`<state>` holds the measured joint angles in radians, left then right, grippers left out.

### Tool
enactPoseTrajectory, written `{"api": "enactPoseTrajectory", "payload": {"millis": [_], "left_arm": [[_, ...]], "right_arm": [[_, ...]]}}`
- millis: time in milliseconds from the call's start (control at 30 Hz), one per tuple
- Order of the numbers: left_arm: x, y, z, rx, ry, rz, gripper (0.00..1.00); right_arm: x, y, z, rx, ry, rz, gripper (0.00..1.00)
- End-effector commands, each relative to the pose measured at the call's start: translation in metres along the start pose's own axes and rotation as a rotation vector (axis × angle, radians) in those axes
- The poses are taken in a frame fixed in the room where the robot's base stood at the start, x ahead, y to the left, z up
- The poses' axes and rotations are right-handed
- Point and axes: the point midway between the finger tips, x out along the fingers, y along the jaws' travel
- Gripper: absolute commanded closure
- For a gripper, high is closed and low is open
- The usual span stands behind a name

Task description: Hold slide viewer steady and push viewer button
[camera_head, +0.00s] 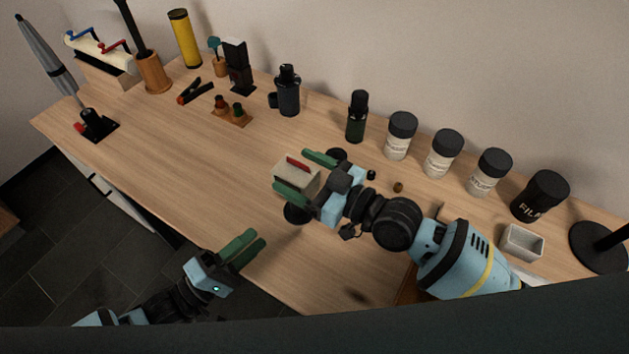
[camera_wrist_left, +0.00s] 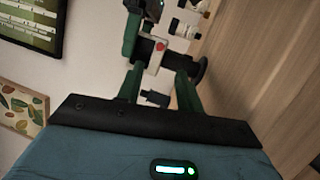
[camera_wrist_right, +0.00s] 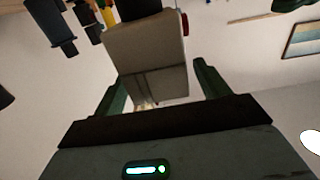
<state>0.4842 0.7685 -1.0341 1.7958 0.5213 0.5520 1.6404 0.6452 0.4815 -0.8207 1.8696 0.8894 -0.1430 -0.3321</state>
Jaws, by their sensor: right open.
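The slide viewer (camera_head: 294,175) is a beige box with a red button (camera_head: 298,164) on it, near the middle of the table. My right gripper (camera_head: 305,177) is open, with one green finger on each side of the viewer; I cannot tell whether they touch it. In the right wrist view the viewer (camera_wrist_right: 147,58) sits ahead between the fingers, its red button (camera_wrist_right: 185,24) at the right edge. My left gripper (camera_head: 247,245) is open and empty, off the table's front edge. The left wrist view shows the viewer (camera_wrist_left: 154,56) and red button (camera_wrist_left: 161,46) farther ahead.
A dark green bottle (camera_head: 356,117) and several lidded jars (camera_head: 442,153) stand along the back. A black canister (camera_head: 539,195) and small grey tray (camera_head: 522,242) are at right. A wooden stand (camera_head: 232,115) lies farther left. The table's front-left surface (camera_head: 185,185) is clear.

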Motion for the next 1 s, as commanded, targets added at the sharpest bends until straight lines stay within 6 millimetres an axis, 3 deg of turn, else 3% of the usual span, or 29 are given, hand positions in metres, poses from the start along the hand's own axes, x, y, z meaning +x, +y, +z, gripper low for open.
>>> {"api": "enactPoseTrajectory", "payload": {"millis": [167, 467, 867, 1000], "left_arm": [[0.0, 0.0, 0.0001, 0.0, 0.0, 0.0, 0.64], [0.0001, 0.0, 0.0001, 0.0, 0.0, 0.0, 0.64], [0.0001, 0.0, 0.0001, 0.0, 0.0, 0.0, 0.64], [0.0001, 0.0, 0.0001, 0.0, 0.0, 0.0, 0.79]], "right_arm": [[0.0125, -0.0005, -0.0002, 0.001, 0.0, -0.001, 0.25], [0.0141, -0.0004, 0.0003, 0.0, -0.002, -0.001, 0.25], [0.0139, -0.0004, 0.0003, 0.0, -0.001, -0.001, 0.77], [0.0139, -0.0004, 0.0003, 0.0, -0.001, -0.001, 0.79]]}}
